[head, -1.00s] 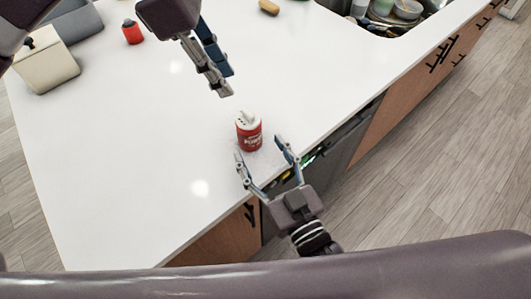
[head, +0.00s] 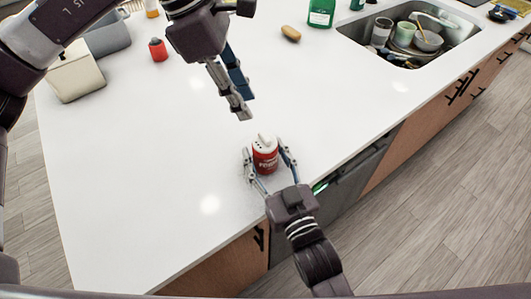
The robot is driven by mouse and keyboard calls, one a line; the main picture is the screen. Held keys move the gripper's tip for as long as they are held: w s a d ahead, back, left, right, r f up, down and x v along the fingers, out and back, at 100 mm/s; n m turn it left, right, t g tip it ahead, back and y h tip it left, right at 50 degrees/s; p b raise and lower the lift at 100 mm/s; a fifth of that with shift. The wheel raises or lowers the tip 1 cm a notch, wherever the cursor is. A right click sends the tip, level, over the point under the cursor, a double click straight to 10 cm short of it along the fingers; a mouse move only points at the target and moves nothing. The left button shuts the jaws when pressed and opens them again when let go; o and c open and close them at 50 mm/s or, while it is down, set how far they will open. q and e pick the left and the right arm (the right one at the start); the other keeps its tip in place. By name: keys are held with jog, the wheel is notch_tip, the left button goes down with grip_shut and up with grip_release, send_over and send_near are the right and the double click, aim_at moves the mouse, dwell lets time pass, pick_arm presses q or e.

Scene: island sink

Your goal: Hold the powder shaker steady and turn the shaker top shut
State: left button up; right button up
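The powder shaker (head: 265,160) is a red can with white lettering, standing upright on the white island counter near its front edge. Its white shaker top (head: 264,141) is on it, with a small raised part. My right gripper (head: 267,164) is open, with one finger on each side of the can; a gap shows on the left, and contact on the right is unclear. My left gripper (head: 246,108) is above and slightly left of the shaker top, pointing down, empty, with its fingers seen nearly edge-on and apart.
A sink (head: 410,35) with dishes is at the upper right. A green bottle (head: 321,13), a brown oval item (head: 290,33), a red container (head: 158,50) and a cream block-like container (head: 76,75) stand further back. Counter around the shaker is clear.

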aim_at(265, 135)
jog(key=c, duration=0.8)
pick_arm(q)
jog(key=shift+o, duration=0.3)
pick_arm(e)
jog(key=shift+c, duration=0.7)
pick_arm(q)
jog(key=shift+o, duration=1.6)
jog(key=n, duration=0.1)
jog(key=s+n+t, duration=0.1)
jog(key=n, duration=0.1)
jog(key=shift+s+r, duration=0.3)
jog(key=shift+r, duration=0.1)
jog(key=d+f+n, duration=0.1)
jog(key=f, duration=0.2)
jog(key=d+f+n+t, duration=0.1)
jog(key=f+n, duration=0.1)
jog(key=f, duration=0.1)
jog(key=w+d+f+n, duration=0.1)
jog(key=f, duration=0.3)
jog(key=shift+w+d+t, duration=0.1)
jog(key=shift+d+t, duration=0.2)
jog(key=shift+r, duration=0.1)
jog(key=c, duration=1.2)
